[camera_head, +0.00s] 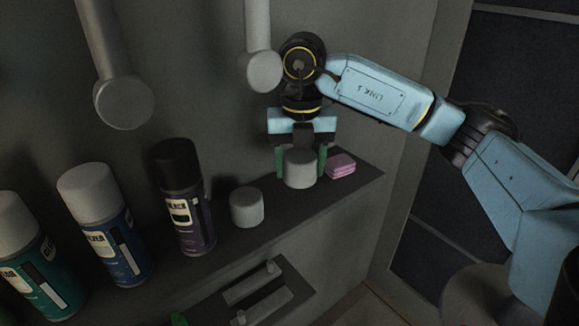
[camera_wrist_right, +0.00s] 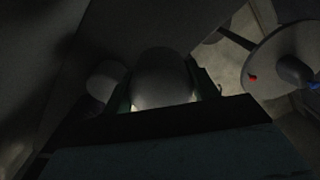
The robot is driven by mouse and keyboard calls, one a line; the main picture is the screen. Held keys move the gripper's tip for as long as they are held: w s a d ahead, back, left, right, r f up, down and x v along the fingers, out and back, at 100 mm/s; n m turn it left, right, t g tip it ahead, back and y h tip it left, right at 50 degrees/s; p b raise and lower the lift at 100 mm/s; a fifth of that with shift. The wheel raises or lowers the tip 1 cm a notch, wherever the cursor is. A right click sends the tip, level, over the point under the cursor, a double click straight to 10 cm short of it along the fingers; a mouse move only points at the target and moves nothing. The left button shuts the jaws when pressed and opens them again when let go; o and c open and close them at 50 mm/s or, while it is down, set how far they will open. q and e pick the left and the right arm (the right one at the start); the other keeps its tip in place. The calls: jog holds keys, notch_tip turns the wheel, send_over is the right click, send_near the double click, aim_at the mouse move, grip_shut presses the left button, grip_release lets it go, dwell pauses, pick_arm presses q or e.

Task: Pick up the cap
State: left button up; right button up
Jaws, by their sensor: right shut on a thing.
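A light grey, rounded cylindrical cap (camera_head: 300,168) is between the green fingers of my right gripper (camera_head: 300,163), above the right part of the shelf. The fingers are shut on its two sides. In the right wrist view the cap (camera_wrist_right: 164,78) shows dark and large between the fingers. Whether it touches the shelf is hard to tell. A second, similar grey cap (camera_head: 247,207) stands on the shelf to the left of the gripper. My left gripper is not in view.
The dark shelf (camera_head: 300,212) also holds a black-capped spray can (camera_head: 184,205), a blue can (camera_head: 105,235), a teal can (camera_head: 35,265) and a pink block (camera_head: 341,166) close right of the gripper. Grey rods (camera_head: 259,70) hang above. A lower shelf holds grey bars.

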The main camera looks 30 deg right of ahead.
jog(key=s+d+b, duration=0.1)
jog(key=s+b, duration=0.1)
jog(key=s, duration=1.4)
jog(key=shift+s+d, duration=0.15)
jog(key=shift+s, duration=0.05)
